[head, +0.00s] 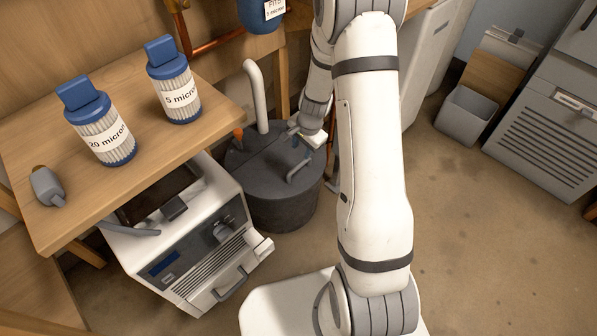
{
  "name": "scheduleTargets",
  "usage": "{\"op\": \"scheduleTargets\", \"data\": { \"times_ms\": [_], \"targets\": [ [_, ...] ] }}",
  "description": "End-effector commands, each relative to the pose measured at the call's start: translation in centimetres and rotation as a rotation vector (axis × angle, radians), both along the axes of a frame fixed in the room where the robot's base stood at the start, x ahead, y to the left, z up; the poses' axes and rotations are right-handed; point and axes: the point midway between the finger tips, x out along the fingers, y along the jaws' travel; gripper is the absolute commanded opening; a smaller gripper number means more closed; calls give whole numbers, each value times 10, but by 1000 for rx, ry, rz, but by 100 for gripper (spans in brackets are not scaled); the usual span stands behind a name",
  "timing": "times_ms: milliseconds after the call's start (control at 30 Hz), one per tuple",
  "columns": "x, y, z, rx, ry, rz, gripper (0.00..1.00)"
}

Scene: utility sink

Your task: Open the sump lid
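The sump is a dark grey round tub (275,212) standing on the floor in the middle of the head view. Its flat lid (258,172) lies down on top, with a straight seam across it.
A white pipe (256,95) rises from the back of the sump. A wooden bench (135,185) with two filter cartridges (100,125) (175,85) is at the left. A grey-white machine (190,245) stands close to the sump's front left. Open floor (470,230) lies to the right.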

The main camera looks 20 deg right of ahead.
Motion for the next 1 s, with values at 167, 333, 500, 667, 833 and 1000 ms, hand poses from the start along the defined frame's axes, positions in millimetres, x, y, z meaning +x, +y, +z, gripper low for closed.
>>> {"op": "scheduleTargets", "data": {
  "times_ms": [167, 333, 500, 667, 833, 1000],
  "targets": [
    [4, -3, -29, 2, 6, -39, 36],
    [7, -1, -52, 3, 9, -39, 36],
    [12, 2, -79, 2, 7, -39, 36],
    [15, 4, -95, 2, 7, -37, 36],
    [16, 5, -99, 3, 6, -38, 36],
    [16, 5, -99, 2, 6, -36, 36]
  ]
}}
